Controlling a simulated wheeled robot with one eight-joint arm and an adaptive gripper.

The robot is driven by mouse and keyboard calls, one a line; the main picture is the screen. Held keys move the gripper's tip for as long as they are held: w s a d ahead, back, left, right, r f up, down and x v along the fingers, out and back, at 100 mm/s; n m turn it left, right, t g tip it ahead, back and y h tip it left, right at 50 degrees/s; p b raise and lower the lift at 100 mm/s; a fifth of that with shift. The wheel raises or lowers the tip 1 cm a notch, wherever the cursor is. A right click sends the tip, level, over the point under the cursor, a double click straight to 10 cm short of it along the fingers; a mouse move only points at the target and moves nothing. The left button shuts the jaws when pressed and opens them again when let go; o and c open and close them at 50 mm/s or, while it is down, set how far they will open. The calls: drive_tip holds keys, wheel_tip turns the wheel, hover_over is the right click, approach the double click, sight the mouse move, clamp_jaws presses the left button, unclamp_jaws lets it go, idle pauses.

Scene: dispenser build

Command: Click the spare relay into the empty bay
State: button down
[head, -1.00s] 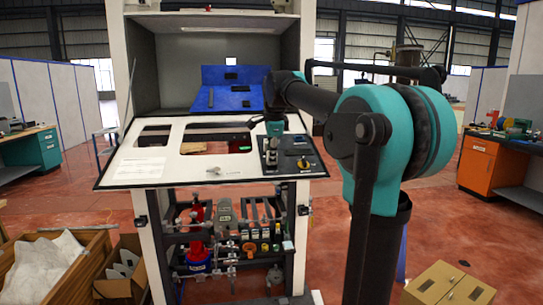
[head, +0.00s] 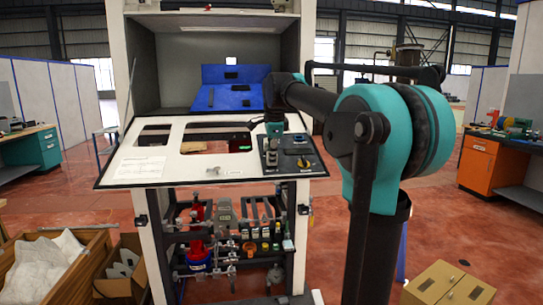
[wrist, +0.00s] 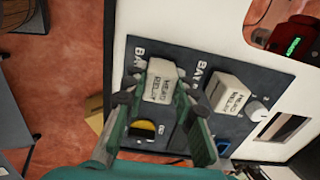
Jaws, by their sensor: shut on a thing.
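My gripper (wrist: 157,100) is shut on a pale block-shaped relay (wrist: 160,82) whose label includes the word RELAY. The held relay is over the left bay of a dark control panel (wrist: 205,58), beside white BAY lettering. Whether it is fully seated or slightly above the panel cannot be told. A second pale relay (wrist: 231,95) stands in the bay to the right, apart from my fingers. In the head view my gripper (head: 273,130) is low over the dark panel (head: 312,167) at the right end of the sloping console, and its fingertips are too small to make out.
A grey knob (wrist: 258,110) is right of the second relay. A black and yellow part (wrist: 144,129) lies close below the held relay. The white console board (head: 120,178) has cut-out openings; a green-lit red device (wrist: 290,40) shows beyond the panel. A blue board (head: 215,98) stands behind.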

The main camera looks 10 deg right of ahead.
idle(0.3)
drive_tip(key=c, duration=0.7)
unclamp_jaws()
drive_tip(key=shift+r, duration=0.15)
drive_tip(key=shift+v, duration=2.8)
drive_tip(key=shift+s, duration=0.1)
